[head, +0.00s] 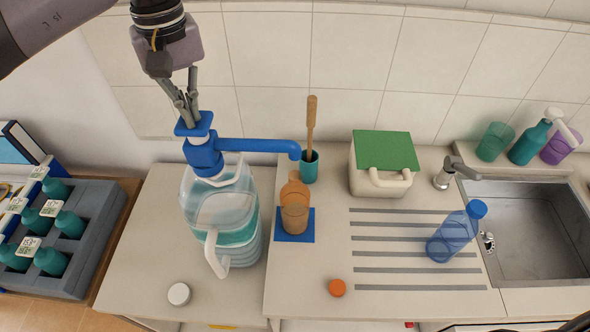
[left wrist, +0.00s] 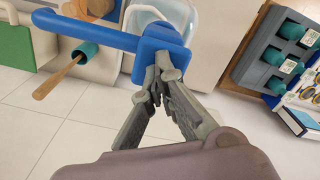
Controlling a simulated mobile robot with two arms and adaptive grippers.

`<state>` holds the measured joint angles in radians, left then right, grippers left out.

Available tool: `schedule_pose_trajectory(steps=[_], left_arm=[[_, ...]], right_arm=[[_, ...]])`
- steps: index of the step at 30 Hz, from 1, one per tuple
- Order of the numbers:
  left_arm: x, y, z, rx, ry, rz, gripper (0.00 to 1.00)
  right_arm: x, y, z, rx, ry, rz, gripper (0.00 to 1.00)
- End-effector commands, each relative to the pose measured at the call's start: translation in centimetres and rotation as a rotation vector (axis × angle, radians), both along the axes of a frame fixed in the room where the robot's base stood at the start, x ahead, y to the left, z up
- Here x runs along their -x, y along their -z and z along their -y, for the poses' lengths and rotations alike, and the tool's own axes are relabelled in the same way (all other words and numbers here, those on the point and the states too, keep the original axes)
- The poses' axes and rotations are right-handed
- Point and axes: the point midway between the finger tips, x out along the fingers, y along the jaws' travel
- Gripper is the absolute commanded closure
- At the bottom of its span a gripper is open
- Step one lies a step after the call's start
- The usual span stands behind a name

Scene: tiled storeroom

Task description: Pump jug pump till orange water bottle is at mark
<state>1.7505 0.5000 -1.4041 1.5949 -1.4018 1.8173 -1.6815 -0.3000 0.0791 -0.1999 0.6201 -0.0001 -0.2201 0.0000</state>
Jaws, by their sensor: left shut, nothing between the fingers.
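A large clear water jug (head: 226,205) with a white handle stands on the counter. A blue pump (head: 204,155) with a long spout (head: 262,147) is fitted on its top. An orange water bottle (head: 294,204) stands upright on a blue mat (head: 296,237) below the spout's end. Its mark cannot be made out. My left gripper (head: 191,122) is shut and empty, with its fingertips at the pump's blue top. In the left wrist view the fingertips (left wrist: 158,82) are at the pump head (left wrist: 155,60); whether they touch it is unclear. My right gripper is not in view.
A teal cup with a wooden-handled tool (head: 309,165) stands behind the bottle. A green-lidded box (head: 386,152), a blue bottle (head: 455,232) and a sink (head: 530,240) are to the right. A white cap (head: 179,294) and orange cap (head: 337,288) lie in front. A grey crate (head: 98,225) is left.

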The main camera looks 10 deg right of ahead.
Motion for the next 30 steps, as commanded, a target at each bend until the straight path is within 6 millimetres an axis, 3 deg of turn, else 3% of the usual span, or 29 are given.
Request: schedule_pose_trajectory(steps=[13,30], left_arm=[[0.0,-0.5,0.0,0.0,0.0,0.0,1.0],[0.0,2.2,0.0,0.0,0.0,-0.001,1.0]], right_arm=[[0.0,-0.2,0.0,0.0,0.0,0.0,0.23],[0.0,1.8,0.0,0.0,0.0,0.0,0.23]])
